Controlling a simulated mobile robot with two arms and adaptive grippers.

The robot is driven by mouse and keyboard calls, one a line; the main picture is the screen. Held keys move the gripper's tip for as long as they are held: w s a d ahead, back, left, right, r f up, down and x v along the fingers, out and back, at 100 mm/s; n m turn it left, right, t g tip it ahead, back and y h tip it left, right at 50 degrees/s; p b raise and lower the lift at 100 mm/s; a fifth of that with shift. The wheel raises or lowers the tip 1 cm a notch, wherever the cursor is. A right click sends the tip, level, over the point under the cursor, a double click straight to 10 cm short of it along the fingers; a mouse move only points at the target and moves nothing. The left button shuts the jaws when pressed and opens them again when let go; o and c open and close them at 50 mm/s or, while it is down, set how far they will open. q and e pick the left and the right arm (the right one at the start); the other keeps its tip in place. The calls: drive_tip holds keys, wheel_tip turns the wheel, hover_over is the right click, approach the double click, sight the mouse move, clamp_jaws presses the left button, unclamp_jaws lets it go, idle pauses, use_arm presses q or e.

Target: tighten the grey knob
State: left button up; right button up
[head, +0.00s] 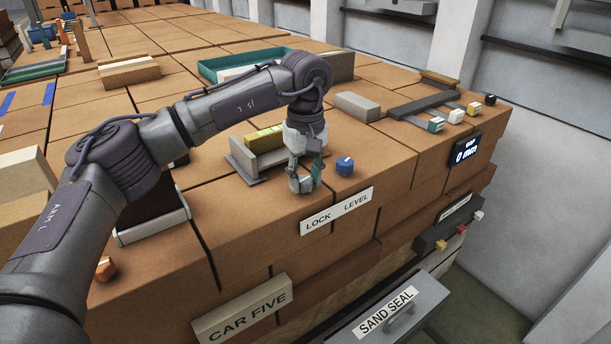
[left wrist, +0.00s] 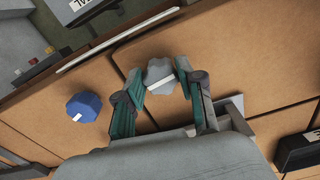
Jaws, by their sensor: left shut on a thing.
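The grey knob (left wrist: 159,73) shows in the left wrist view as a faceted disc with a pale pointer bar, between the fingertips of my left gripper (left wrist: 160,80). The fingers close on it from two sides. In the head view, my left gripper (head: 304,182) points down at the brick top above the LOCK end of the "LOCK LEVEL" plate (head: 336,211); the knob is mostly hidden there by the fingers. A blue knob (head: 344,166) with a white mark sits just right of it, and also shows in the left wrist view (left wrist: 84,107). My right gripper is not in view.
A metal bracket with a yellow level (head: 264,139) stands behind the gripper. An orange knob (head: 106,269) is at the front left. A grey block (head: 357,107) lies behind the blue knob.

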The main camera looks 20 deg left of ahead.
sight(305, 180)
use_arm(q)
drive_tip(key=shift+r+m, duration=0.1)
drive_tip(key=shift+m, duration=0.4)
drive_tip(key=o, duration=1.1)
drive_tip(key=shift+o, duration=0.2)
wheel_tip(305, 180, up, 12)
